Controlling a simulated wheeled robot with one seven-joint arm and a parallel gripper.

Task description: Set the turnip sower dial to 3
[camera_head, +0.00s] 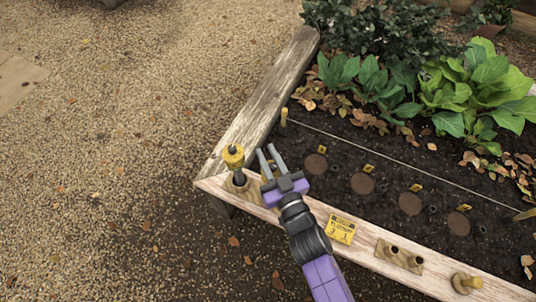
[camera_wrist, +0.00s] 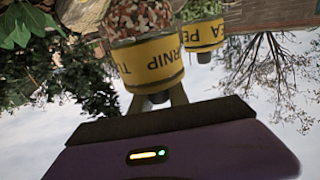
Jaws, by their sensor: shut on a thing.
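The turnip sower (camera_wrist: 148,60) shows upside down in the wrist view, with a yellow TURNIP label, mixed pale and reddish seeds and a small dark dial (camera_wrist: 158,97) at its end. My gripper (camera_head: 268,155) is over the near left corner of the raised bed in the head view. Its fingers are closed at the dial, with the dial between them in the wrist view. In the head view my gripper covers most of that spot. The dial's number and pointer cannot be read.
A second sower with a PEA label (camera_wrist: 204,37) stands beside the turnip one. A yellow-topped sower (camera_head: 233,157) stands just left of my gripper. Leafy plants grow behind.

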